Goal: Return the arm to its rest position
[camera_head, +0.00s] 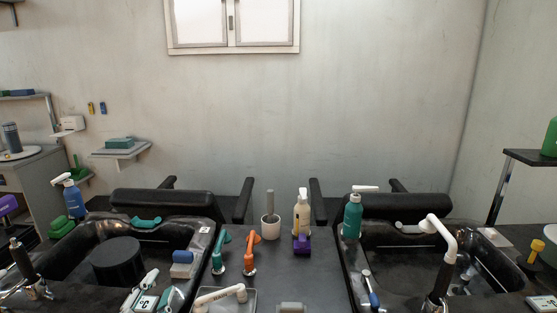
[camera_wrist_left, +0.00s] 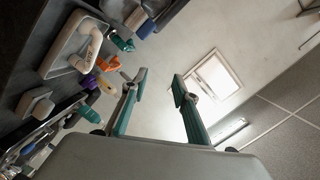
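My left gripper (camera_wrist_left: 159,78) shows in the left wrist view. Its two green-and-grey fingers stand well apart, and nothing is between them. The wall and the window (camera_wrist_left: 213,76) show behind the fingers. The counter lies off to the left side of that view, and the fingers are clear of it. My right arm and gripper show in neither view.
A white tray (camera_head: 243,309) with a white handle piece (camera_head: 220,294) lies at the front. Dark basins (camera_head: 80,260) flank the counter.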

